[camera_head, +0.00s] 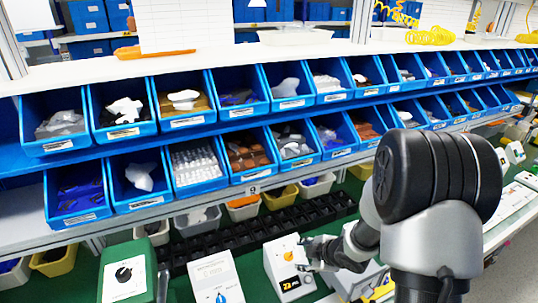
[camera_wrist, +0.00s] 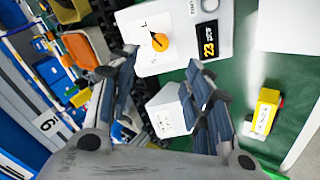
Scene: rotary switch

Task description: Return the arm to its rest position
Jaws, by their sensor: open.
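My gripper (camera_head: 318,254) is at the end of my arm, low in the middle of the head view. It is beside a white switch box (camera_head: 283,283) with an orange rotary knob (camera_head: 288,256). In the wrist view my gripper (camera_wrist: 163,78) has its two fingers spread apart with nothing between them. The orange knob (camera_wrist: 159,42) sits on the white box (camera_wrist: 145,20) beyond the fingertips, apart from them. A dark display (camera_wrist: 208,40) reading 23 is on the same box. Part of the box is hidden by my gripper in the head view.
A green box with a black knob (camera_head: 123,274) and a white box with a blue knob (camera_head: 221,296) stand to the left. Two rows of blue bins (camera_head: 195,168) on shelves rise behind. A yellow object (camera_wrist: 263,112) lies on the green surface (camera_wrist: 235,85) in the wrist view.

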